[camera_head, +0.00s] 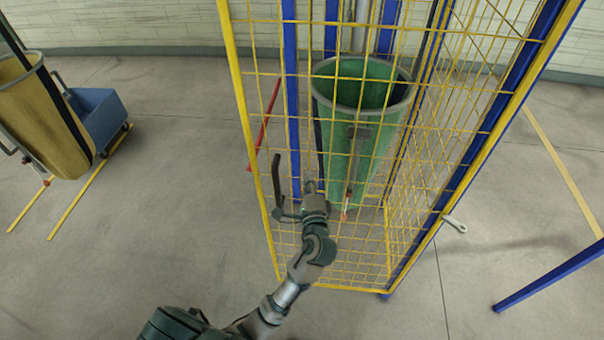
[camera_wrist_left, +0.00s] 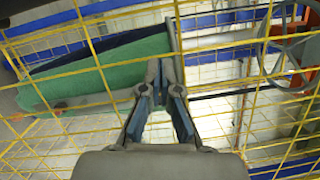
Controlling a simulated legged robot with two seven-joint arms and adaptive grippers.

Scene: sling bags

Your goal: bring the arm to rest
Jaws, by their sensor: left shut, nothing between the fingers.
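My left arm comes in from the bottom of the head view. Its gripper (camera_head: 309,187) is at the yellow wire mesh cage (camera_head: 232,62), in front of the lower part of the green bin. In the left wrist view the fingers of this gripper (camera_wrist_left: 166,64) meet at their tips with nothing between them. Yellow wires pass close around the fingers; I cannot tell whether the tips touch them. My right gripper is not in view.
A green bin (camera_head: 338,175) stands inside the cage; its green side also shows in the left wrist view (camera_wrist_left: 110,62). A yellow bin (camera_head: 42,120) and a blue bucket (camera_head: 98,115) stand at left. A blue bar (camera_head: 550,275) is at right.

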